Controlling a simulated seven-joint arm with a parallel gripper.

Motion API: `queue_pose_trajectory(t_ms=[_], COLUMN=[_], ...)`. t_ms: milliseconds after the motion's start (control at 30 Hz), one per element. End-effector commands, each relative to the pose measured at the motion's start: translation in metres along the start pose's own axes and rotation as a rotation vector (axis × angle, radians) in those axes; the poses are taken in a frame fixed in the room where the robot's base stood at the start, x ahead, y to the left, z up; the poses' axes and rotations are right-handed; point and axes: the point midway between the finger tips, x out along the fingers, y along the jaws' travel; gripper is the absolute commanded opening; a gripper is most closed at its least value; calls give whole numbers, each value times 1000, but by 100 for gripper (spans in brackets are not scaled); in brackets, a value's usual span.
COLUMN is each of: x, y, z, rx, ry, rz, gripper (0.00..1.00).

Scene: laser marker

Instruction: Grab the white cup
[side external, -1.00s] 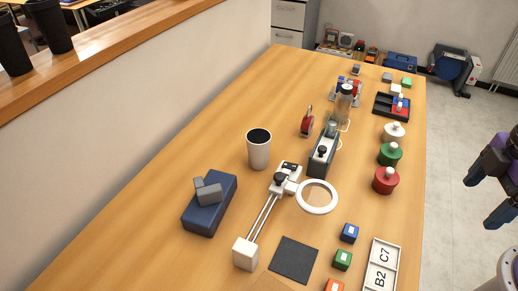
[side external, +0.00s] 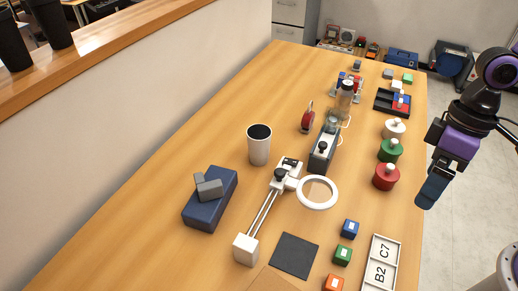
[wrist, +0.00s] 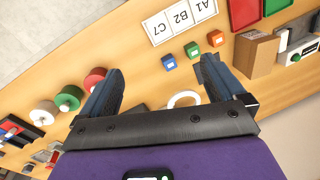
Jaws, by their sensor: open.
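The white cup (side external: 259,149) stands upright on the wooden table in the side external view, left of the middle, with a dark top. My gripper (side external: 428,198) is at the right, above the table's right edge and well apart from the cup. In the wrist view my gripper (wrist: 158,80) shows two blue-grey fingers spread apart, with nothing held between them. I cannot make out the cup in the wrist view.
A ring-ended device (side external: 268,205) and a dark machine (side external: 324,148) stand right of the cup. A blue block (side external: 210,199) lies left-front of it. Red (side external: 386,177), green (side external: 390,150) and white (side external: 394,129) knobbed cylinders line the right edge. Table left of the cup is clear.

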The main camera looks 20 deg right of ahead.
Motion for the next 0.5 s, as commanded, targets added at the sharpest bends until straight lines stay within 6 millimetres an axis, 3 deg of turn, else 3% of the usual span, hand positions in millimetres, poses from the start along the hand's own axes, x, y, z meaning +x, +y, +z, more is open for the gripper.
queue_pose_trajectory(t_ms=[33,200,500], x=[1,4,15], y=[-8,-28,-37], z=[-22,-92,-222], rx=[111,490,1149], ry=[-4,-15,-71], rz=[-31,-149,-369], gripper=[97,97,97])
